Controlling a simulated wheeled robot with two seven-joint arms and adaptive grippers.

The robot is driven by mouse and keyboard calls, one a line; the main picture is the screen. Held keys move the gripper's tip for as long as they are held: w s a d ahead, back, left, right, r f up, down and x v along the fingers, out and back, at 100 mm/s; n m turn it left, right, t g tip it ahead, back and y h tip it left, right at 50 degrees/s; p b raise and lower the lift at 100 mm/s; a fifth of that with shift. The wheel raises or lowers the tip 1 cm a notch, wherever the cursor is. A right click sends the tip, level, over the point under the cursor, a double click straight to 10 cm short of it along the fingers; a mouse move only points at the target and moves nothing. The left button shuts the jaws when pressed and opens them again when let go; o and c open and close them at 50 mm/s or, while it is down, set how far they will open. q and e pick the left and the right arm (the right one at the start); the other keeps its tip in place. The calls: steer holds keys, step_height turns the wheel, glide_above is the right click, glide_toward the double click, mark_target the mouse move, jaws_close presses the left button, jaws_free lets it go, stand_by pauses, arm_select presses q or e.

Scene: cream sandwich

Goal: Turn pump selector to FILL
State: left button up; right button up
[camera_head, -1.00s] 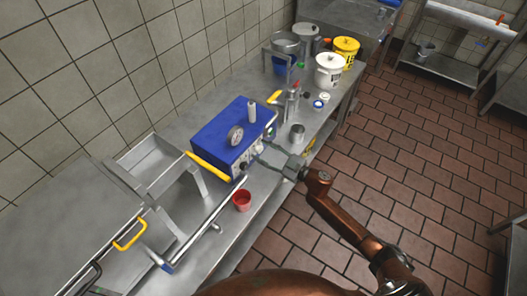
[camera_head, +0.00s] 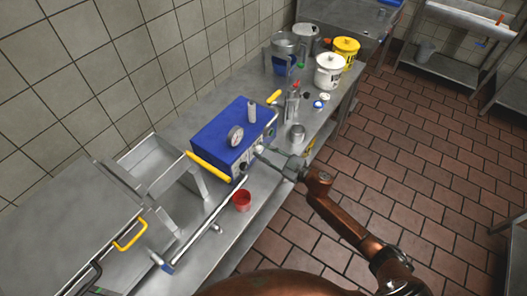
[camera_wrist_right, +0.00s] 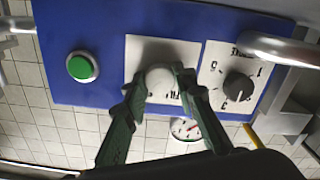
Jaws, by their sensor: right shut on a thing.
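The blue pump box (camera_head: 222,122) stands on the steel counter, and its blue front panel (camera_wrist_right: 60,20) fills the upper wrist view. A pale round selector knob (camera_wrist_right: 159,80) sits on a white label plate (camera_wrist_right: 150,48), whose lettering is mostly hidden. My right gripper (camera_head: 259,151) reaches the panel from the right. In the wrist view its two green fingers (camera_wrist_right: 160,83) are shut on the knob, one on each side. A black numbered dial (camera_wrist_right: 238,87) is to the right of the knob and a green button (camera_wrist_right: 80,67) to the left. My left gripper is out of view.
A red cup (camera_head: 242,200) stands in front of the box and a metal cup (camera_head: 297,132) to its right. A yellow-handled bar (camera_head: 208,166) is at the box's left. White (camera_head: 329,72) and yellow-lidded (camera_head: 346,47) tubs stand farther back.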

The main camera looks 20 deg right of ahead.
steer(key=shift+n, duration=0.3)
steer(key=n, duration=0.2)
steer(key=shift+n, duration=0.4)
steer(key=n, duration=0.2)
steer(key=shift+n, duration=0.4)
steer(key=n+b, duration=0.1)
steer(key=n, duration=0.2)
steer(key=shift+n, duration=0.3)
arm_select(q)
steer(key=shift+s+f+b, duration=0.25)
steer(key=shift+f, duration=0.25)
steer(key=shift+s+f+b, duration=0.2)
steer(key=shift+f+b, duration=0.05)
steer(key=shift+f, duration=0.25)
arm_select(e)
steer(key=shift+n, duration=1.9)
steer(key=o, duration=1.2)
steer(key=shift+c, duration=0.2)
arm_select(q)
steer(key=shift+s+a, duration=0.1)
arm_select(e)
steer(key=shift+d, duration=0.1)
